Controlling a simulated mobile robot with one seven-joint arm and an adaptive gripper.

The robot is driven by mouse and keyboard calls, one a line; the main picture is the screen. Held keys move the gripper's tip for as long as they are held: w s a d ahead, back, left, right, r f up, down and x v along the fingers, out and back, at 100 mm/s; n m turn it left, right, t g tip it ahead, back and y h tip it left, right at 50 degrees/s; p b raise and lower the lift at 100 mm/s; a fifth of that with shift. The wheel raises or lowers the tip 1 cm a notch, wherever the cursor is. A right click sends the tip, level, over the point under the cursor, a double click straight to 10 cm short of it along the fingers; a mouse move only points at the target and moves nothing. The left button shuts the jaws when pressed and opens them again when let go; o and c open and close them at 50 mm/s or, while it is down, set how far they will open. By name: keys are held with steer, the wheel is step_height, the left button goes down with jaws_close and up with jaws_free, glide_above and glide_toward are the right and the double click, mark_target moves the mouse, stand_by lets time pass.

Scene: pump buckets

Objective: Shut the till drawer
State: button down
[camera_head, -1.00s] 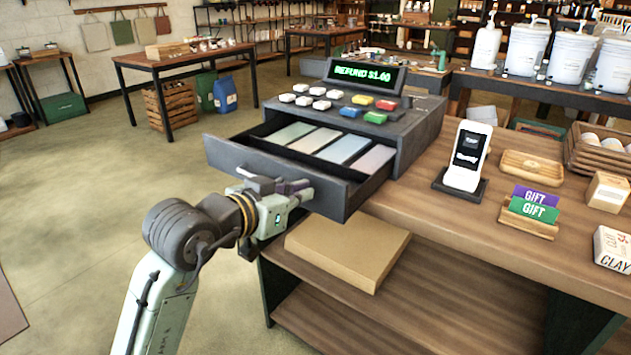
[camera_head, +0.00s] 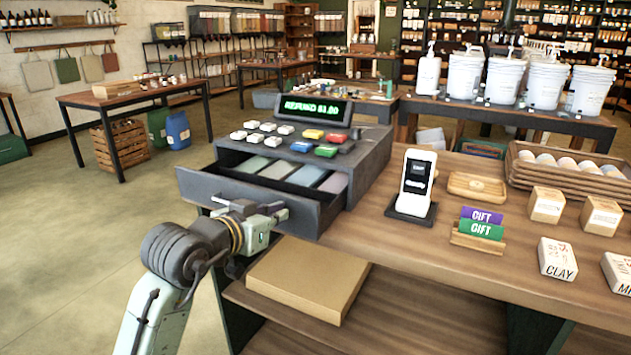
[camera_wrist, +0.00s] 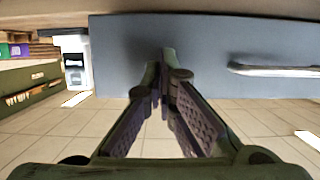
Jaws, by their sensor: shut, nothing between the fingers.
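The grey till drawer (camera_head: 200,187) stands partly open from the till (camera_head: 365,155) on the wooden counter. Its pale note compartments (camera_head: 308,176) show behind the front panel. My gripper (camera_head: 250,206) is at the outer face of that panel, with its fingers shut and empty. In the wrist view, the shut fingertips (camera_wrist: 161,75) point at the blue-grey drawer front (camera_wrist: 210,75) and look touching or very close. A pale bar-shaped handle (camera_wrist: 275,70) shows to their right. The exact contact is hard to tell.
A card reader (camera_head: 414,183) and a gift card holder (camera_head: 478,237) stand on the counter (camera_head: 400,235) right of the till. A flat cardboard box (camera_head: 305,278) lies on the shelf below the drawer. Open floor (camera_head: 70,260) lies to the left.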

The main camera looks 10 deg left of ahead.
steer(key=shift+w+d+p, duration=0.4)
steer(key=shift+w+d, duration=0.4)
steer(key=shift+w, duration=1.3)
steer(key=shift+w+d+p, duration=0.4)
steer(key=shift+w+d, duration=0.35)
steer(key=shift+w, duration=1.3)
steer(key=shift+w+d+p, duration=0.4)
steer(key=shift+w+d, duration=0.4)
steer(key=shift+w, duration=1.3)
steer(key=s+a+b, duration=0.2)
steer(key=s+a, duration=0.3)
steer(key=s, duration=0.8)
steer(key=shift+s, duration=0.1)
